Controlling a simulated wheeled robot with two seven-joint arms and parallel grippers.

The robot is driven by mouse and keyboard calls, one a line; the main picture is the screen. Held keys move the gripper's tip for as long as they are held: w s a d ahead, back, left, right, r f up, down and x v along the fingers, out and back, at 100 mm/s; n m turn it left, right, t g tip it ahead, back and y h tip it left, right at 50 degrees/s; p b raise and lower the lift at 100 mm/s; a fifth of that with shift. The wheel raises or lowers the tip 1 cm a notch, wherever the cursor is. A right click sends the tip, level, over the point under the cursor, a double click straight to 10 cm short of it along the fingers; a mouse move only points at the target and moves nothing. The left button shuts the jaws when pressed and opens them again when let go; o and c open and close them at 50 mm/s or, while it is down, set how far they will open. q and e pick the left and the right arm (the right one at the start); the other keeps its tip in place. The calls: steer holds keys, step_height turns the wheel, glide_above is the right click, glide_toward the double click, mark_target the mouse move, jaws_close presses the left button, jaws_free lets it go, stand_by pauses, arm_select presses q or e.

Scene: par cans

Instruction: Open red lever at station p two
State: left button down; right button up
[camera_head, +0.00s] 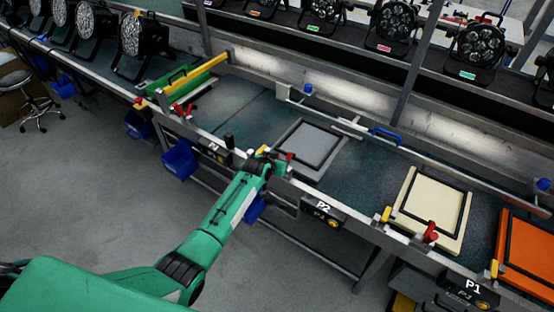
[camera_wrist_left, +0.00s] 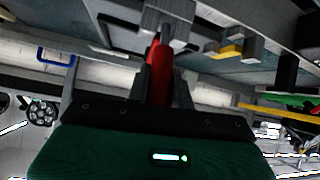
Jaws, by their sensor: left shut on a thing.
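My left arm reaches from the lower left to the bench edge just left of the P2 sign (camera_head: 323,207) in the head view. My left gripper (camera_head: 280,164) is at the red lever (camera_head: 290,156) there. In the left wrist view the red lever (camera_wrist_left: 160,80) stands between the two dark fingers of the left gripper (camera_wrist_left: 164,72), which are shut on it. The grey bracket (camera_wrist_left: 168,15) above it is close to the fingertips. The lever's lower part is hidden by the gripper. My right gripper is not in view.
A grey tray with a black frame (camera_head: 306,147) lies behind the lever. A yellow block (camera_wrist_left: 231,52) sits beside it. A cream panel (camera_head: 430,207) with another red lever (camera_head: 431,231) and an orange panel (camera_head: 528,253) are right. Blue bins (camera_head: 180,158) hang left.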

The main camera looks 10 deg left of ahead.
arm_select(q)
steer(key=shift+w+d+r+g+p, duration=0.1)
steer(key=shift+w+g+p, duration=0.15)
steer(key=shift+g+p, duration=0.05)
stand_by(0.4)
steer(key=c, duration=1.2)
jaws_free()
steer(key=shift+c, duration=0.2)
steer(key=b+v, duration=0.2)
steer(key=v, duration=1.1)
steer(key=shift+s+r, duration=0.25)
steer(key=shift+r, duration=0.05)
steer(key=shift+f, duration=0.1)
